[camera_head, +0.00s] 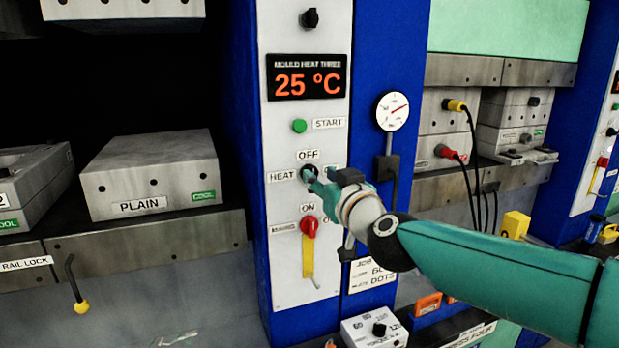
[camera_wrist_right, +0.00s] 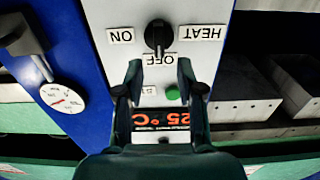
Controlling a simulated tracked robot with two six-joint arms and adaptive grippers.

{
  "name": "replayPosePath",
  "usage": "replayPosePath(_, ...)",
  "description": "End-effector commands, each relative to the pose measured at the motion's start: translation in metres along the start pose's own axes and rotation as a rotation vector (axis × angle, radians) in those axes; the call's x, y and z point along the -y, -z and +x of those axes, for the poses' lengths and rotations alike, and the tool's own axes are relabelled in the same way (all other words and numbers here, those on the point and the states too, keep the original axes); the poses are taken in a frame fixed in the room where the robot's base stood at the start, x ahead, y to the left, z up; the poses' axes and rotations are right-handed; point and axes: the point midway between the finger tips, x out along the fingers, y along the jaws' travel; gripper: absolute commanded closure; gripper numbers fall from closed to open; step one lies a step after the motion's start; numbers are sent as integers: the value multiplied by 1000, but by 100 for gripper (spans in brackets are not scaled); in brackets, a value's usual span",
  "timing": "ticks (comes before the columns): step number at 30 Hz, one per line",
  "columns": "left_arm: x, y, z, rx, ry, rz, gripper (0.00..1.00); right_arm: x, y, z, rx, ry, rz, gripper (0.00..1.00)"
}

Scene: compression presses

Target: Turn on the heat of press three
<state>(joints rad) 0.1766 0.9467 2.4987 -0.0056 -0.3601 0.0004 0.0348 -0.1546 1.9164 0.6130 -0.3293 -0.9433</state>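The black HEAT knob (camera_wrist_right: 158,36) sits on the white panel under the display (camera_head: 307,77), which reads "MOULD HEAT THREE" and 25 °C. In the upside-down right wrist view the knob's grip bar lies in line with the OFF label (camera_wrist_right: 158,60); the ON label (camera_wrist_right: 121,36) is to one side. My right gripper (camera_wrist_right: 158,75) is open, its two fingers apart and pointing at the knob, with nothing between them. In the head view my right gripper (camera_head: 313,176) partly covers the knob and its ON label. My left gripper is not in view.
A green START button (camera_head: 299,126) is above the knob and a red-handled MAINS switch (camera_head: 309,227) below it. A pressure gauge (camera_head: 392,111) is on the blue column to the right. A PLAIN mould block (camera_head: 151,174) sits on the shelf at left.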

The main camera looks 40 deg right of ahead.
Motion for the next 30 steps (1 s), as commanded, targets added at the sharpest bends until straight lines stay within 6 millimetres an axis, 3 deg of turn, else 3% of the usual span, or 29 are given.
replayPosePath(3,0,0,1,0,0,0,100,0,0,20,0,0,-1,62)
replayPosePath(7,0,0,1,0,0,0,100,1,0,34,1,1,-1,62)
replayPosePath(19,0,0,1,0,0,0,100,1,0,40,0,2,0,62)
replayPosePath(26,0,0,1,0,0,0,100,1,0,40,0,2,0,99)
replayPosePath(30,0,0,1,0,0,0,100,1,0,40,0,2,0,100)
